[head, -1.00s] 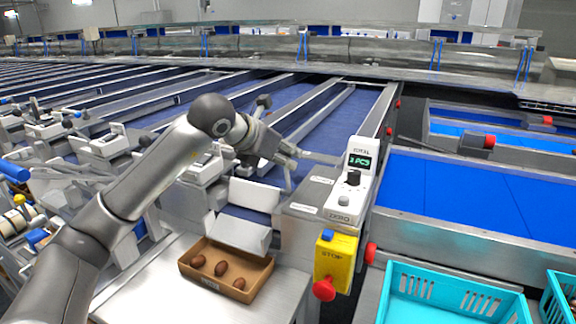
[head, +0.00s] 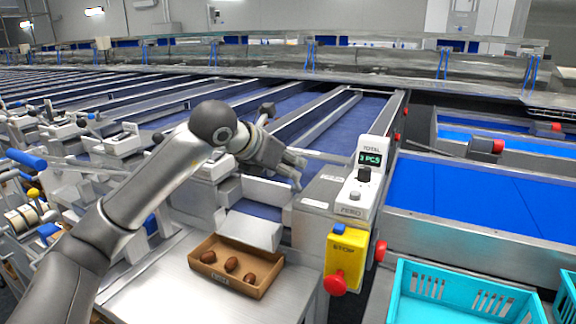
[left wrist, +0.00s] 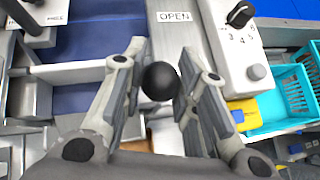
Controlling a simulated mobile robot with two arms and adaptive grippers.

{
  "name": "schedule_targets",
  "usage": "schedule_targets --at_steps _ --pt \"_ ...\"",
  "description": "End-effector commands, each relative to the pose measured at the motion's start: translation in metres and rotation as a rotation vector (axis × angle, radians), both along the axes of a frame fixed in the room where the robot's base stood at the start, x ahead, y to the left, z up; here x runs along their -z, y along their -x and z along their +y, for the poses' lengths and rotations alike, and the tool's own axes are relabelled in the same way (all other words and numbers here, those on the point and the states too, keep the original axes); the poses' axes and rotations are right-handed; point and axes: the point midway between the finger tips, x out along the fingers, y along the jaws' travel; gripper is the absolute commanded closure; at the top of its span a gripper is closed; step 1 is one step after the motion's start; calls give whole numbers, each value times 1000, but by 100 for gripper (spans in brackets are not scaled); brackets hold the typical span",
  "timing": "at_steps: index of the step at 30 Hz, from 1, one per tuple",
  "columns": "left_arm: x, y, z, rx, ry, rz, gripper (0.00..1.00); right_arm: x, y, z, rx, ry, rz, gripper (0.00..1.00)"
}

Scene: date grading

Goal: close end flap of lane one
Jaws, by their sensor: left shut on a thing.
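My left gripper (head: 297,173) reaches in from the left to the end of lane one, beside the control housing. In the left wrist view its two fingers (left wrist: 161,58) are on either side of a black ball knob (left wrist: 159,82) and shut on it. The knob is hidden behind the fingers in the head view. A pale plate that looks like the end flap (head: 268,191) stands across the lane's end. A strip of blue belt (head: 256,210) shows below it, above the pale chute (head: 250,232). My right gripper is not in view.
A cardboard box (head: 228,283) with 3 dates sits on the steel table (head: 180,285) under the chute. A counter (head: 368,180) reads "3 PCS". A yellow stop box (head: 346,258) with a red button and a turquoise crate (head: 455,285) stand to the right.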

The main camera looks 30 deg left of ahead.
Motion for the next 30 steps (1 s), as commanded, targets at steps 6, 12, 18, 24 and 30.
schedule_targets --at_steps 6,12,18,24,30 --pt "8 2 -2 5 -3 21 66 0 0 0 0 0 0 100" --pt "5 1 -1 3 -1 14 49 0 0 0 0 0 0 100" --pt "4 1 -1 2 -2 10 49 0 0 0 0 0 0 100" --pt "-7 12 2 0 -2 6 49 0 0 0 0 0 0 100" --pt "-31 44 9 0 -3 5 49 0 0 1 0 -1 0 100"
